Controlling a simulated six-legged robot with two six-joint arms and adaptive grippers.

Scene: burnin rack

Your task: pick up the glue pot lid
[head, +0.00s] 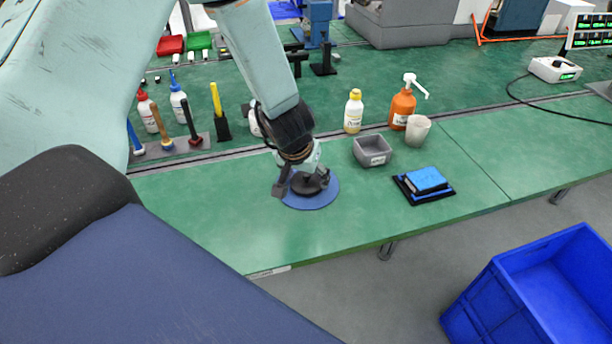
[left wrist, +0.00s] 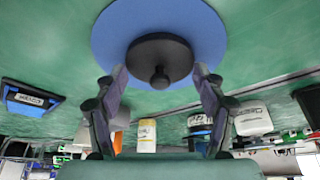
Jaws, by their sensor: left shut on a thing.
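The glue pot lid (head: 309,185) is a dark round disc with a small knob. In the left wrist view the lid (left wrist: 160,52) shows with its knob facing the camera. It is over a round blue mat (head: 322,201) on the green bench; I cannot tell whether it touches the mat. My left gripper (head: 302,186) points down at the lid. Its fingers (left wrist: 160,72) are shut on the lid, one at each side of the rim. My right gripper is not in view.
To the right are a grey bin (head: 373,151), a blue block on a black pad (head: 427,181), a cup (head: 417,132) and bottles. A blue crate (head: 505,300) is on the floor. The bench front is clear.

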